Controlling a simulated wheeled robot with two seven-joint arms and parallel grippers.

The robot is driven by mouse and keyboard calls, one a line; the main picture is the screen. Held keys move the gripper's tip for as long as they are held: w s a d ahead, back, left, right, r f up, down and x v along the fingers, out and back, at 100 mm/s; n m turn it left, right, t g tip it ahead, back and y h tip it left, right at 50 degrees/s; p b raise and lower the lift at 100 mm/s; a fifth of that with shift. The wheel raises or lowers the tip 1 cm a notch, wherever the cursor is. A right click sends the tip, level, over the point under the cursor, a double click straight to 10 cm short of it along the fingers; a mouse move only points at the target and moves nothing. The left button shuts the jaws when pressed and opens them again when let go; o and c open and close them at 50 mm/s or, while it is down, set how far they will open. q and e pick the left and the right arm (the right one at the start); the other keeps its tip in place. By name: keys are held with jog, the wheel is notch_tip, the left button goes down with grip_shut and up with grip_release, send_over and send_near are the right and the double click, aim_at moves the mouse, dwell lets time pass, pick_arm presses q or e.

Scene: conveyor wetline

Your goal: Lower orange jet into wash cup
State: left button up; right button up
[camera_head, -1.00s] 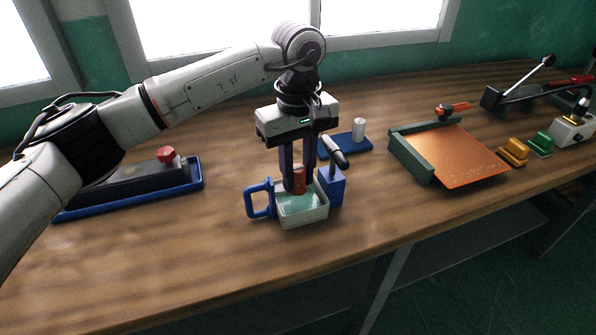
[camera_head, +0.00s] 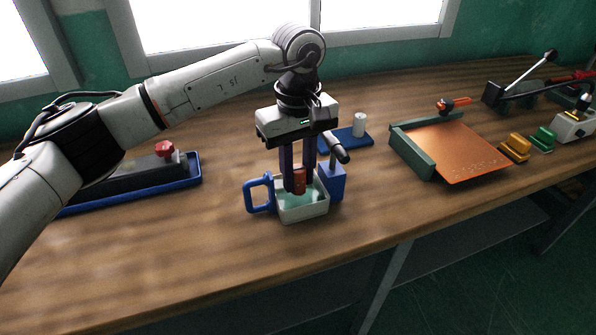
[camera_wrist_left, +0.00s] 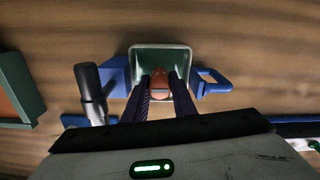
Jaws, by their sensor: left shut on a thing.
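The wash cup (camera_head: 303,214) is a pale square cup with green liquid inside and a blue handle (camera_head: 258,195) on its left in the head view. It also shows in the left wrist view (camera_wrist_left: 160,50). My left gripper (camera_head: 298,190) points straight down at the cup, its dark fingers shut on the orange jet (camera_head: 299,184). The jet (camera_wrist_left: 160,85) sits between the fingertips in the left wrist view, over or within the cup's opening. How deep its lower end reaches is hidden. My right gripper does not show.
A blue block (camera_head: 332,183) with a dark-handled lever stands against the cup's right side. A blue base with a white cylinder (camera_head: 359,124) is behind. An orange board (camera_head: 456,152) with a green fence lies right. A blue tray (camera_head: 128,194) with a red knob lies left. The front table is clear.

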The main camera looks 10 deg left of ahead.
aim_at(298, 186)
pick_arm(q)
jog(key=shift+f+b, duration=1.1)
jog(key=shift+f, duration=0.5)
dwell(0.5)
jog(key=o, duration=1.1)
